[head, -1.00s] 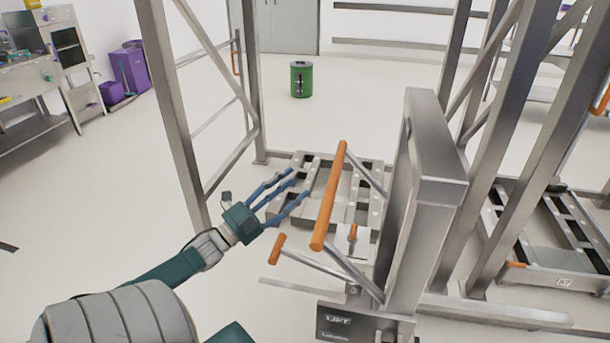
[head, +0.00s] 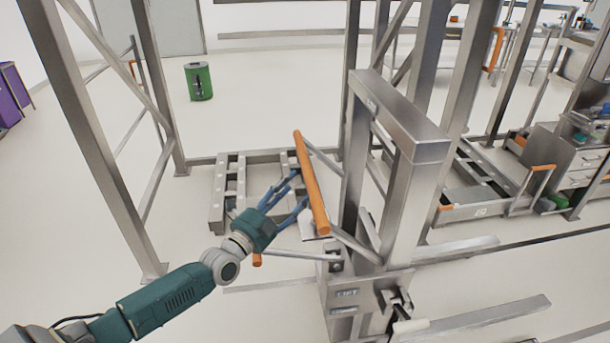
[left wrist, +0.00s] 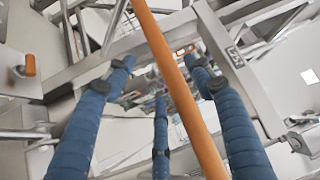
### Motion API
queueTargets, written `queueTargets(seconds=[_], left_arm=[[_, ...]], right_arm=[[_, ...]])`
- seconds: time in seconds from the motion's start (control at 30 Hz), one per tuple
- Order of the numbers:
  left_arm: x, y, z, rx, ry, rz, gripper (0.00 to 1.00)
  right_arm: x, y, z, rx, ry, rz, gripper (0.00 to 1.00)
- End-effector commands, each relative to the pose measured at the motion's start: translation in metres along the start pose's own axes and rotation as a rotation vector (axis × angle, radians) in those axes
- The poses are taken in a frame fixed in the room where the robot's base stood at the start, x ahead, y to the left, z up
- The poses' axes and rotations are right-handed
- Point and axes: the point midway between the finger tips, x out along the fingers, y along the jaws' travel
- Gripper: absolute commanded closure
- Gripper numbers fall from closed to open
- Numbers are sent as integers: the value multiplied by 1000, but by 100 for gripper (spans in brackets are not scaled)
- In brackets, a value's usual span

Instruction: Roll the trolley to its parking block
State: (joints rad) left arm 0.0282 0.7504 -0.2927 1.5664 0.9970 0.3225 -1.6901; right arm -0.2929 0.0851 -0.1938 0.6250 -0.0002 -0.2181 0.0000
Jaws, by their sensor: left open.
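An orange handle bar (head: 311,185) slants on grey arms from a grey metal lift (head: 400,115) in the middle. My left gripper (head: 296,190) is open, its blue fingers spread just left of the bar. In the left wrist view the bar (left wrist: 172,75) runs lengthwise between the spread fingers (left wrist: 158,66); I cannot tell if they touch it. A low grey wheeled-looking frame (head: 216,205) lies behind the gripper. Another low frame with an orange handle (head: 475,210) stands at the right. I cannot tell which is the trolley, and no parking block is clearly identifiable. My right gripper is not in view.
Tall grey posts (head: 85,130) stand at the left, with more around the lift. A green bin (head: 199,82) stands at the back. A grey cabinet (head: 580,165) is at the far right.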

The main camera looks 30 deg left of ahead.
Motion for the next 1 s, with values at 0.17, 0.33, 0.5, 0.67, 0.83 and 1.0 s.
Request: queueTargets(seconds=[0.17, 0.33, 0.5, 0.67, 0.83, 1.0], left_arm=[[34, 0, 0, 1, 0, -3, 46], [58, 0, 1, 1, -1, -2, 46], [72, 0, 1, 2, 0, -1, 46], [76, 0, 1, 1, 0, 0, 46], [76, 0, 1, 1, -1, 0, 46], [76, 0, 0, 1, 0, 0, 72]], right_arm=[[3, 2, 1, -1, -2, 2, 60], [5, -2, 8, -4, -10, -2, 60], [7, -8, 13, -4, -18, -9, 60], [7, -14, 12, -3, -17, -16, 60], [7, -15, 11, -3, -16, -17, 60], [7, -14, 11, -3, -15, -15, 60]])
